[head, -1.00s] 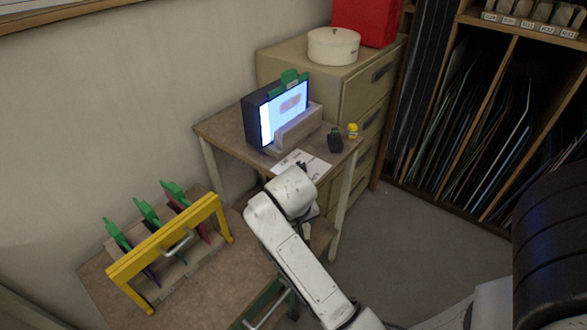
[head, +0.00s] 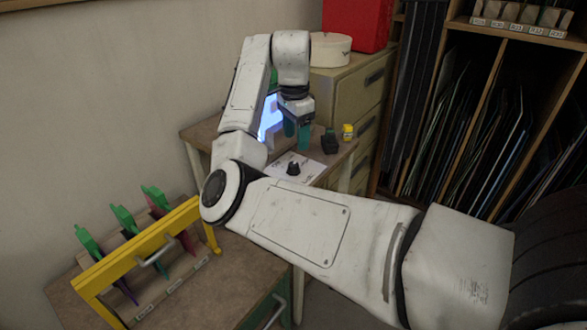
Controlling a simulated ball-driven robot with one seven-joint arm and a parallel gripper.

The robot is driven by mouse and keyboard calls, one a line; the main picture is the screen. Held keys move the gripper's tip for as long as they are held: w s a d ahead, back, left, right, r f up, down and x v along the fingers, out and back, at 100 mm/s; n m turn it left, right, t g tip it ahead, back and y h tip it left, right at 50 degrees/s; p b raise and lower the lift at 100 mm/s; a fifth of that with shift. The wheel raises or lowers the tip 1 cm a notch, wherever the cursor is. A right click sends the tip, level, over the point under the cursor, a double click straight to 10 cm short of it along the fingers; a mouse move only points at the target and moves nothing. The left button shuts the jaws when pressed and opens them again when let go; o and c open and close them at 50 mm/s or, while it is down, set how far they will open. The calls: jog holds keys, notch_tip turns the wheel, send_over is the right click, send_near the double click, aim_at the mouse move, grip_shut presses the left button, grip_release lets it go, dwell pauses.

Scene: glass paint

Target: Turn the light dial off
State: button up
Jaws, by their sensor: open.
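A small black knob (head: 293,168), which looks like the light dial, stands on a white printed sheet or plate (head: 308,174) at the front of the back table. Its pointer setting is too small to tell. A lit screen (head: 270,118) behind it glows blue-white and is partly hidden by my arm. My gripper (head: 297,138) points down above the back table, its two teal fingers apart and empty. In the picture it is just above the knob, in front of the screen, and touches nothing that I can make out.
A black object (head: 330,142) and a small yellow object (head: 348,131) stand right of my gripper. A yellow-framed rack (head: 140,255) with several green-handled tools is on the nearer table. A drawer cabinet (head: 340,95) stands behind, with a white round box (head: 330,49).

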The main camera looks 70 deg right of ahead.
aim_at(294, 164)
jog(key=shift+m+y, duration=0.3)
jog(key=shift+m, duration=0.2)
jog(key=f, duration=0.6)
jog(key=f+b, duration=0.1)
jog(key=f, duration=0.2)
jog(key=shift+w+d, duration=0.25)
jog(key=shift+w, duration=0.15)
jog(key=shift+c, duration=0.3)
jog(key=c, duration=1)
